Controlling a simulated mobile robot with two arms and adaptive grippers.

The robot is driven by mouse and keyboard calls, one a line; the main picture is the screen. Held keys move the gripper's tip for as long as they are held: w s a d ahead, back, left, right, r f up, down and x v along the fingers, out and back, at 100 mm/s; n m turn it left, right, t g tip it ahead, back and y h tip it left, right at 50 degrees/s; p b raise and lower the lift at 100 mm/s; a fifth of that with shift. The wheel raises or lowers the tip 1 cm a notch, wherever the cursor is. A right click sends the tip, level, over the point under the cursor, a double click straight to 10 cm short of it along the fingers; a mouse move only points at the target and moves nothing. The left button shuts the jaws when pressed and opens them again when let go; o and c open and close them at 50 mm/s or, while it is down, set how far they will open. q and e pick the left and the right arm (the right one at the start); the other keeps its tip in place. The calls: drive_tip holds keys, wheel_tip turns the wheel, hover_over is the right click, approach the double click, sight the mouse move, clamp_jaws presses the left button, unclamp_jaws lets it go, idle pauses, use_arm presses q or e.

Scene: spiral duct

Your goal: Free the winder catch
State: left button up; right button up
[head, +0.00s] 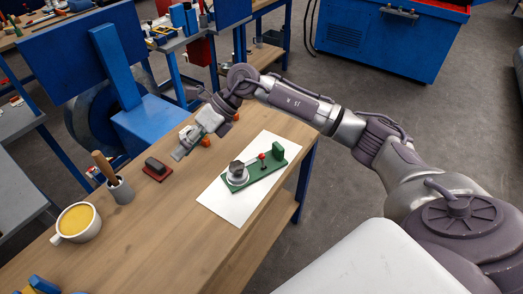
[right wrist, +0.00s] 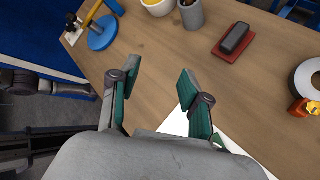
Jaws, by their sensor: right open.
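The winder is a green base (head: 268,178) on a white sheet (head: 226,203). It carries a silver round part with a dark knob (head: 237,172) at its left end, a small red-topped catch (head: 262,157) near the middle and a green upright block (head: 278,150) at the far end. My right gripper (head: 181,152) is above the table, left of and beyond the winder, apart from it. In the right wrist view its green-padded fingers (right wrist: 158,76) are spread with nothing between them. My left gripper is not in view.
A dark block on a red base (head: 157,169), a grey holder with a wooden handle (head: 121,190) and a mug of yellow liquid (head: 76,220) stand on the left of the table. A pale ring (right wrist: 307,79) and orange item (right wrist: 304,109) lie at right in the wrist view.

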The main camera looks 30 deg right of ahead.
drive_tip(key=d+g+h, duration=0.1)
drive_tip(key=d+h, duration=0.5)
drive_tip(key=d, duration=0.8)
drive_tip(key=g+h, duration=0.1)
drive_tip(key=h, duration=0.2)
approach(263, 162)
drive_tip(key=shift+m, duration=0.4)
drive_tip(key=f+p, duration=0.1)
drive_tip(key=f, duration=0.1)
drive_tip(key=f+p, duration=0.1)
drive_tip(key=f, duration=0.1)
drive_tip(key=f+p, duration=0.1)
drive_tip(key=f, duration=0.1)
drive_tip(key=shift+a+f, duration=0.2)
drive_tip(key=shift+a, duration=0.1)
